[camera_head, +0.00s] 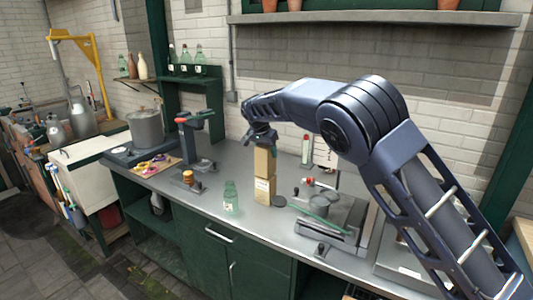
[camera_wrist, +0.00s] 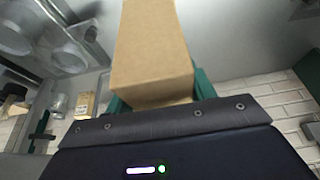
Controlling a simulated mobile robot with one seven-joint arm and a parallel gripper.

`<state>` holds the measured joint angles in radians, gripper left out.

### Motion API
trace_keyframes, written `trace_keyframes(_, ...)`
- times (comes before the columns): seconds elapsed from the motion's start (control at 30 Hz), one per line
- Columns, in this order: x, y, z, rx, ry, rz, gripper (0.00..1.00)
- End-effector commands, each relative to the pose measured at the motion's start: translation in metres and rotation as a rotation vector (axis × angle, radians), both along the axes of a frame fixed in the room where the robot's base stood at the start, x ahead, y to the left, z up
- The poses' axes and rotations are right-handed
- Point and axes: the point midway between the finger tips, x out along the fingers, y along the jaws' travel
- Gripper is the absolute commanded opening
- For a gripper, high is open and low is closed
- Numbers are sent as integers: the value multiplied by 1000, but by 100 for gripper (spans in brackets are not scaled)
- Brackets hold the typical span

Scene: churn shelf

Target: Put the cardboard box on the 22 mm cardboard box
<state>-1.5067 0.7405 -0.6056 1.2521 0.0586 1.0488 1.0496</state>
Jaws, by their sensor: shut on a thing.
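My gripper (camera_head: 262,140) is above the middle of the counter, pointing down, shut on a tan cardboard box (camera_head: 264,162). In the wrist view the held box (camera_wrist: 152,50) sits between the green fingers (camera_wrist: 160,95). A second cardboard box (camera_head: 263,191) with a pale label stands upright on the counter directly below the held one. The two look lined up in the head view, and I cannot tell whether they touch. The held box hides what lies behind it in the wrist view.
A clear green bottle (camera_head: 231,196) stands left of the lower box. A dark round disc (camera_head: 279,201) lies close on its right. A grey device (camera_head: 325,215) with a green rod is further right. A pot (camera_head: 146,128) stands at far left.

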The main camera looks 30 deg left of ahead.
Motion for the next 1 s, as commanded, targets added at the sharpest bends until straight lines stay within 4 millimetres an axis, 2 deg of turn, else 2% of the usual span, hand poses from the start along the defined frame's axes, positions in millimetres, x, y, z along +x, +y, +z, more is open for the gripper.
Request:
trace_keyframes(0.1,0,0,-8,1,-1,0,21)
trace_keyframes(0.43,0,0,-10,1,-1,0,21)
trace_keyframes(0.47,0,0,-11,1,-1,0,56)
trace_keyframes(0.57,0,0,-11,1,-1,0,76)
trace_keyframes(0.87,0,0,-10,1,-1,0,76)
trace_keyframes(1.0,-3,0,-1,2,0,1,76)
